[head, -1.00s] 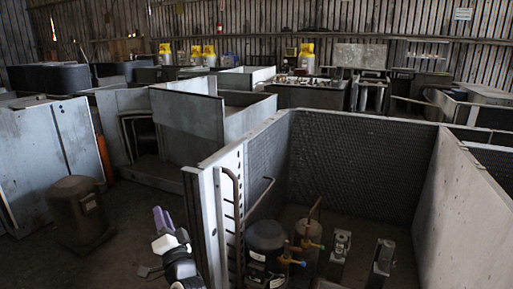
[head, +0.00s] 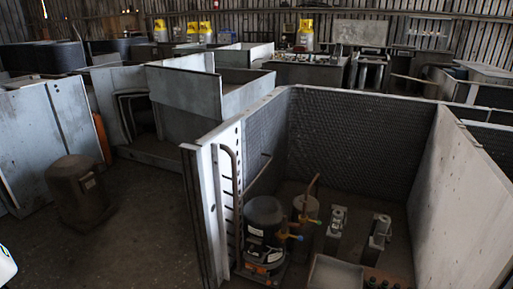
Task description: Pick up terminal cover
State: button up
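I cannot make out a terminal cover for certain in the head view. A black compressor (head: 264,222) with pale labels stands upright inside the open metal housing (head: 465,190), near its left wall. Any cover on it is too small and dark to tell apart. My gripper is out of view. Only a small white piece, likely part of my arm, shows at the lower left edge.
A grey cylinder (head: 305,218) with copper pipe and blue- and orange-handled valves stands beside the compressor. Two metal brackets (head: 375,240) stand to the right. A pale tray (head: 333,274) lies at the front. A brown canister (head: 78,190) stands on the open floor at left.

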aim_at(254, 248)
jog(key=i+j+z, duration=0.5)
jog(key=z, duration=0.2)
